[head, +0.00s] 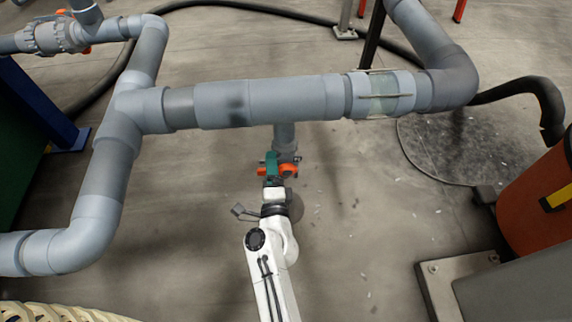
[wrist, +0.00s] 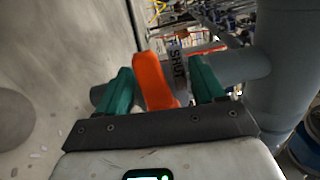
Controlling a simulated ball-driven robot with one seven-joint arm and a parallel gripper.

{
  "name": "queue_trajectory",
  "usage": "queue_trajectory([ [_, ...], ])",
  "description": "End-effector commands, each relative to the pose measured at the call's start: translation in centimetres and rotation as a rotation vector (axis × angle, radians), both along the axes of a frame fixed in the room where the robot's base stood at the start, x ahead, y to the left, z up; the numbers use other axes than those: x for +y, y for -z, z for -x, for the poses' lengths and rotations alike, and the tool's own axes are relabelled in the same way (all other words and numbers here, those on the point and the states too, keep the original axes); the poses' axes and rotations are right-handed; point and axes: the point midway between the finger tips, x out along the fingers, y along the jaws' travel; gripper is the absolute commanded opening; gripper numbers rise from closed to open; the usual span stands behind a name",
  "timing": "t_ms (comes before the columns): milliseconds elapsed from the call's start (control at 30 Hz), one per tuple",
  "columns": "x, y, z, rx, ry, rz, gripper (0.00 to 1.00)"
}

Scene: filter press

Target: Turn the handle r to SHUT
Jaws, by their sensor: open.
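The orange handle r (head: 286,170) is on a valve at the lower end of a short grey pipe that hangs below the main horizontal pipe. In the wrist view the orange handle (wrist: 154,82) stands between the two green fingers. My gripper (wrist: 162,92) is open around it, with visible gaps on both sides, the left one smaller. In the head view my gripper (head: 271,162) reaches up to the valve and partly hides it. A label reading SHUT (wrist: 178,68) shows just right of the handle in the wrist view.
A thick grey pipe (head: 270,100) runs across above the valve. In the wrist view a grey pipe (wrist: 285,60) stands close on the right. A red-orange drum (head: 535,205) and a grey plinth (head: 440,285) are at the right.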

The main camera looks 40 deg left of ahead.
Motion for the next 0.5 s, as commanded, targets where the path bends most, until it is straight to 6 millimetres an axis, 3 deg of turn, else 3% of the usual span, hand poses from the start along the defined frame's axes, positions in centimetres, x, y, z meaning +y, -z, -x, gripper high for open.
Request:
queue_trajectory([
  [267,-0.2,0.2,0.0,0.002,0.003,0.004,0.72],
  [500,-2.3,0.2,1.8,0.004,0.002,0.006,0.72],
])
